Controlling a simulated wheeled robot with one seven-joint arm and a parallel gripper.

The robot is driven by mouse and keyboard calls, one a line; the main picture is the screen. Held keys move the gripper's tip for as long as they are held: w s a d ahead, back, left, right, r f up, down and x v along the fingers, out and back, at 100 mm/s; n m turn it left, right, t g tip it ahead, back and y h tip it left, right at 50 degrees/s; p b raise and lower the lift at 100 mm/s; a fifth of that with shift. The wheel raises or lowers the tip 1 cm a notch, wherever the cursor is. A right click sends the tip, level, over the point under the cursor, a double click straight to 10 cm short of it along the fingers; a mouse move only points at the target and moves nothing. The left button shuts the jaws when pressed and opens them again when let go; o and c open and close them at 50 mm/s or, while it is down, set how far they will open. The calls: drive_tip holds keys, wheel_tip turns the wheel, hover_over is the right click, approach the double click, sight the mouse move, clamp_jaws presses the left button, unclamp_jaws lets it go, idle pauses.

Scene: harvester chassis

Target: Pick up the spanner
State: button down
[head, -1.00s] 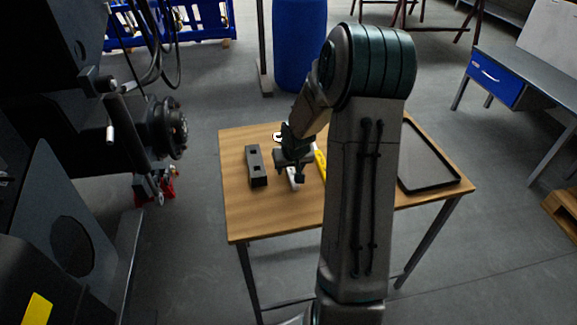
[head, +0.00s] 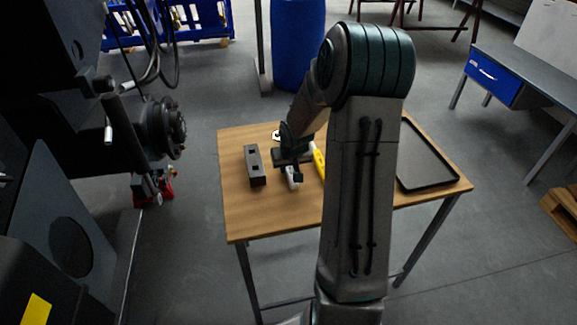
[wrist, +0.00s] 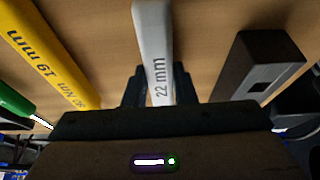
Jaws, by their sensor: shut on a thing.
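The spanner (wrist: 154,45) is a light grey bar marked "22 mm" in the wrist view. It runs between the two fingers of my gripper (wrist: 160,88), which is shut on it. In the head view my gripper (head: 291,172) is low over the wooden table, and a short pale end of the spanner (head: 292,184) shows below it. A pale ring-like end (head: 276,134) shows behind my gripper. My wrist hides the middle. I cannot tell whether the spanner is clear of the table top.
A yellow tool (wrist: 45,55) marked "19 mm" lies beside the spanner, with a green handle (wrist: 15,102) beyond it. A dark block with square holes (head: 254,166) stands on the other side. A black tray (head: 427,184) lies at the right of the wooden table (head: 285,219).

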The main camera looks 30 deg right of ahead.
drive_tip(key=r, duration=0.2)
drive_tip(key=d+r, duration=0.1)
drive_tip(key=r, duration=0.1)
drive_tip(key=shift+s+r+p, duration=0.2)
drive_tip(key=shift+r+p, duration=0.1)
drive_tip(key=shift+r, duration=0.1)
drive_tip(key=s+d+r+p, duration=0.1)
drive_tip(key=s+d+r, duration=0.4)
drive_tip(key=d, duration=0.4)
drive_tip(key=shift+s+r, duration=0.35)
drive_tip(key=shift+r, duration=0.25)
drive_tip(key=c, duration=1.9)
unclamp_jaws()
clamp_jaws()
